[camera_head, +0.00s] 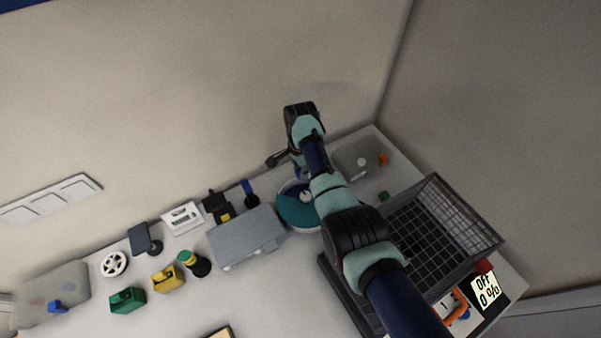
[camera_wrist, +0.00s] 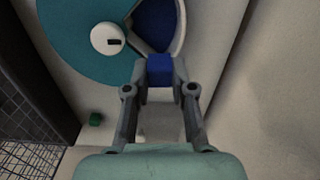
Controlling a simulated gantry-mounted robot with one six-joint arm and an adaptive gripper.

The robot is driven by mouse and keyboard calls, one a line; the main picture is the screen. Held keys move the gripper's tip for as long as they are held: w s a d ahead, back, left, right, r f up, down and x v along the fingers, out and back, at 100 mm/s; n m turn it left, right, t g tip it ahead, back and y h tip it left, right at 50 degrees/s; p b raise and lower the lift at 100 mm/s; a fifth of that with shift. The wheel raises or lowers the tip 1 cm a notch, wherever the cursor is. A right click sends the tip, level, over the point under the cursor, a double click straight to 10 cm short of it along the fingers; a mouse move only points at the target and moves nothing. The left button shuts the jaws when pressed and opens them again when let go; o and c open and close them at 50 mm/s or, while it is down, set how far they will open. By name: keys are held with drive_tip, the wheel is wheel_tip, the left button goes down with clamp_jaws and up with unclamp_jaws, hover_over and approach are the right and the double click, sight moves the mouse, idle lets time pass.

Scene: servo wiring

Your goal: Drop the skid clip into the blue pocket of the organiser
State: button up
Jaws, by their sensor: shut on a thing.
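The organiser is a round white tray with a teal cover (camera_wrist: 75,40) and a white knob (camera_wrist: 108,38). Its blue pocket (camera_wrist: 155,22) shows as an open wedge at the top of the wrist view. My gripper (camera_wrist: 160,76) is shut on a small blue block, which I take as the skid clip (camera_wrist: 160,68). The clip sits between the fingertips, just below the pocket's rim in the picture. Its height above the rim is hard to tell. In the head view the organiser (camera_head: 296,213) is partly hidden by my arm.
A wire basket (camera_head: 440,222) stands right of the organiser, and a grey box (camera_head: 246,238) stands left. A small green block (camera_wrist: 96,119) lies near the organiser. A grey mat (camera_head: 350,160) with an orange piece (camera_head: 384,159) lies at the back right. A wall rises behind.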

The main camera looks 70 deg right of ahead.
wheel_tip(320, 180, down, 6)
drive_tip(key=b, duration=0.5)
drive_tip(key=shift+r, duration=0.1)
drive_tip(key=shift+r, duration=0.1)
drive_tip(key=o, duration=0.9)
wheel_tip(320, 180, up, 12)
drive_tip(key=shift+r, duration=0.1)
